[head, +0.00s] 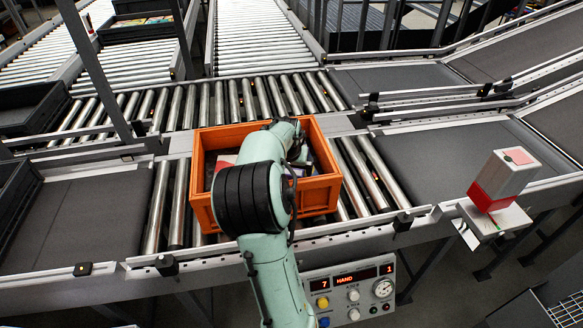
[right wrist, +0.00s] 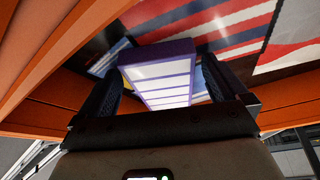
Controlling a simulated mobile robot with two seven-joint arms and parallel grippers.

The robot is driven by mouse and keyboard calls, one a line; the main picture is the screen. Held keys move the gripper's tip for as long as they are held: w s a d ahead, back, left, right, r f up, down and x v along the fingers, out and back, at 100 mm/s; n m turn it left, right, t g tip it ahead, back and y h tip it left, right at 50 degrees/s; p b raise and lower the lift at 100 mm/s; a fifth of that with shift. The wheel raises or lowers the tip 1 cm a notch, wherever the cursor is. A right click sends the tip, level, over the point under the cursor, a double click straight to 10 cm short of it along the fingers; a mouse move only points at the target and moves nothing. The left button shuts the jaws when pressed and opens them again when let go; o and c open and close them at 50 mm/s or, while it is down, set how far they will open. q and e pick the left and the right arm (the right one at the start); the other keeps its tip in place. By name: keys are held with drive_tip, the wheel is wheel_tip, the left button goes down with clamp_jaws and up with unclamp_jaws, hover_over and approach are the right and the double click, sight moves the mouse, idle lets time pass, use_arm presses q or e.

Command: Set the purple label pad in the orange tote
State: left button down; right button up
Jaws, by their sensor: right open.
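The orange tote (head: 318,194) sits on the roller conveyor. My right arm reaches over its front wall, and the right gripper is down inside it, mostly hidden by the arm in the head view. In the right wrist view the purple label pad (right wrist: 160,82) shows a white striped face and purple edges. It is between the two open fingers of my right gripper (right wrist: 160,92), with the tote's orange wall (right wrist: 40,60) to the left. The fingers do not appear closed on it. My left gripper is not in view.
Printed flat items with red, white and blue patterns (right wrist: 220,22) lie in the tote. A control box (head: 350,290) stands in front of the conveyor. Dark belts flank the rollers.

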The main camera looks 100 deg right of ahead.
drive_tip(key=p+v, duration=0.2)
drive_tip(key=v, duration=1)
drive_tip(key=shift+r, duration=0.2)
drive_tip(key=shift+d, duration=0.1)
